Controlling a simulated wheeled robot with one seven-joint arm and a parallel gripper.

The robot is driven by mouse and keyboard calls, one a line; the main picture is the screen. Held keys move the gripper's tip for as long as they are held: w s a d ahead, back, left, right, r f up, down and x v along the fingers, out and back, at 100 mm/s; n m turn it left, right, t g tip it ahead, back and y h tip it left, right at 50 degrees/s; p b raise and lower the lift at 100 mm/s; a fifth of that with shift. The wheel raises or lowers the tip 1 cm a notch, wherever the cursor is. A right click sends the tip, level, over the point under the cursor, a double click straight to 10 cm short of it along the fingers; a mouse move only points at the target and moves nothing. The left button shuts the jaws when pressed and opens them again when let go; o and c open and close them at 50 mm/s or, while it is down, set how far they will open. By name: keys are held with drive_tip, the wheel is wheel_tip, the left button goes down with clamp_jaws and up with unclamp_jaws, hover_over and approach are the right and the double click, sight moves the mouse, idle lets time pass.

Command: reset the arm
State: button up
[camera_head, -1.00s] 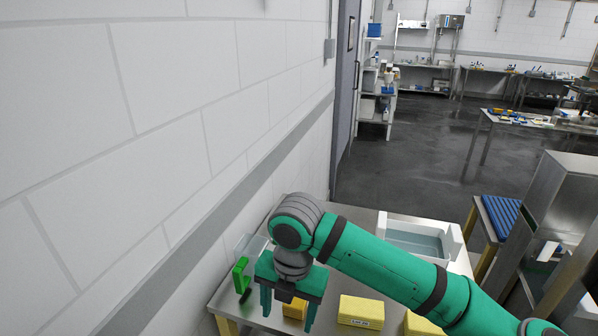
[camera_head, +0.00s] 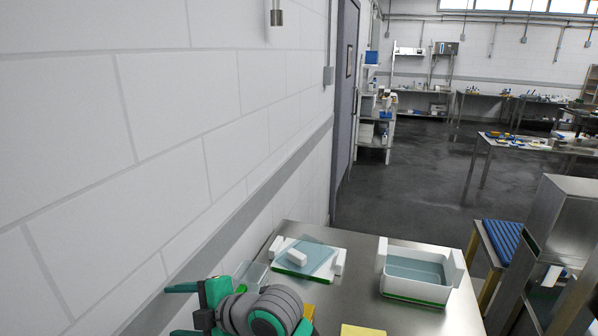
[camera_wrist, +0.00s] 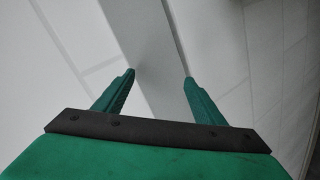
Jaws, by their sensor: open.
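My gripper (camera_head: 169,310) is at the lower left of the head view, its two green fingers apart and pointing left toward the white block wall (camera_head: 120,150). Nothing is between the fingers. In the wrist view my gripper (camera_wrist: 159,77) is also open and empty, with only the white wall and its grey band (camera_wrist: 145,50) in front of it. The grey wrist joint of my arm covers part of the table's front left. The rest of my arm is below the head picture.
The steel table (camera_head: 345,290) holds a white tub (camera_head: 418,299) at right and a white piece with a bluish sheet (camera_head: 318,259) at the back left. Yellow blocks (camera_head: 362,331) show at the bottom edge. The wall runs close along the left side.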

drive_tip(key=a+m+t+y, duration=0.1)
drive_tip(key=m, duration=0.1)
drive_tip(key=w+r+m+t+y, duration=0.1)
drive_tip(key=m, duration=0.1)
drive_tip(key=shift+a+r+t, duration=0.2)
drive_tip(key=shift+a+t, duration=0.2)
drive_tip(key=m+t, duration=0.2)
drive_tip(key=m, duration=0.1)
drive_tip(key=shift+w+d+f+y, duration=0.1)
drive_tip(key=shift+w+d+y, duration=0.1)
drive_tip(key=shift+y, duration=0.2)
drive_tip(key=s+d+f+m+t+h, duration=0.4)
drive_tip(key=s+d+f+m+h, duration=0.2)
drive_tip(key=d+f+m, duration=0.3)
drive_tip(key=s+d+f+m+t+h, duration=0.4)
drive_tip(key=s+d+f+m+h, duration=0.25)
drive_tip(key=f+m, duration=0.45)
drive_tip(key=s+d+f+g+h, duration=0.1)
drive_tip(key=s+d, duration=0.4)
drive_tip(key=s, duration=0.6)
drive_tip(key=s+d+f+g+h, duration=0.1)
drive_tip(key=s+d+f, duration=0.2)
drive_tip(key=s, duration=0.9)
drive_tip(key=d, duration=0.2)
drive_tip(key=shift+s+d+f+n, duration=0.2)
drive_tip(key=shift+s+d+n, duration=0.1)
drive_tip(key=shift+d+n, duration=0.1)
